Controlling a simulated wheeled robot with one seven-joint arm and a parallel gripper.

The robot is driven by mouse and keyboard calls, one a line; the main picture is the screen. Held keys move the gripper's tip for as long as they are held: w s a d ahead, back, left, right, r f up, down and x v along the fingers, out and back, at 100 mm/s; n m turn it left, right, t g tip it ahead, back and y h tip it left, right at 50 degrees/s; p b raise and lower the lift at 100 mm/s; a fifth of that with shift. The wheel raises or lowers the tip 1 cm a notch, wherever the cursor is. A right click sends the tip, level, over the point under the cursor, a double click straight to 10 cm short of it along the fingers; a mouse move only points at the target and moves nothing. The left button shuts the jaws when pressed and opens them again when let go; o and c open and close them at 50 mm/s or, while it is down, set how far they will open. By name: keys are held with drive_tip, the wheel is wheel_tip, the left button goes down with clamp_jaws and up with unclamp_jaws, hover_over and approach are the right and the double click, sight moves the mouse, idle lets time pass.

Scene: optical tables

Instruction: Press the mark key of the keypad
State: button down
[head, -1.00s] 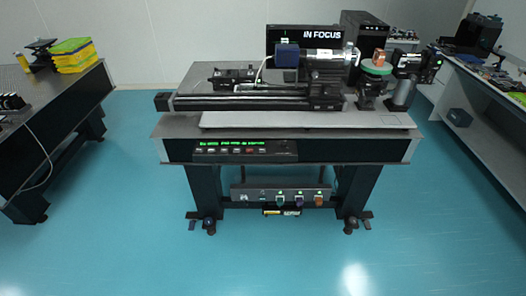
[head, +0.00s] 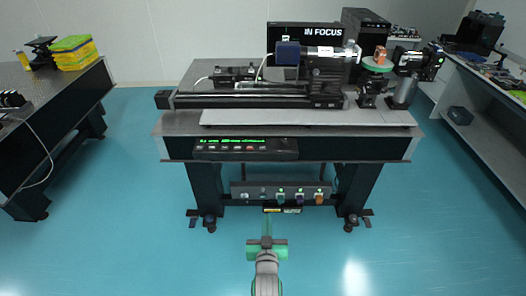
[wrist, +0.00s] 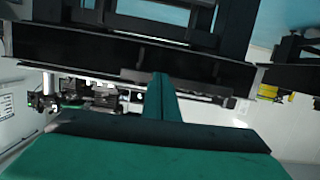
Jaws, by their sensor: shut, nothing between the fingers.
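The keypad (head: 246,149) is a dark panel on the front edge of the middle optical table, with a lit green text display above a row of small keys. One key looks red and the others pale; their labels are too small to read, so I cannot tell which is the mark key. My gripper (head: 267,238) is shut and empty, in front of the table and lower than the keypad, well apart from it. In the wrist view my shut green fingers (wrist: 162,97) point toward the table's dark front, which appears upside down.
The optical table (head: 375,149) carries a rail, a microscope-like barrel (head: 318,51) and a monitor (head: 312,34) reading "IN FOCUS". A lower panel (head: 280,193) with coloured knobs hangs beneath. Side tables stand left and right. The blue floor (head: 140,230) in front is clear.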

drive_tip(key=w+a+r, duration=0.1)
drive_tip(key=w+r, duration=1.4)
drive_tip(key=w, duration=0.4)
drive_tip(key=shift+w+a+r, duration=0.2)
drive_tip(key=shift+w+a, duration=0.1)
drive_tip(key=shift+w, duration=0.05)
drive_tip(key=shift+w, duration=0.1)
hover_over(263, 148)
drive_tip(key=f+v, duration=0.1)
drive_tip(key=v, duration=0.2)
wheel_tip(263, 148, down, 2)
drive_tip(key=f, duration=0.3)
drive_tip(key=shift+w, duration=0.25)
drive_tip(key=shift+f, duration=0.6)
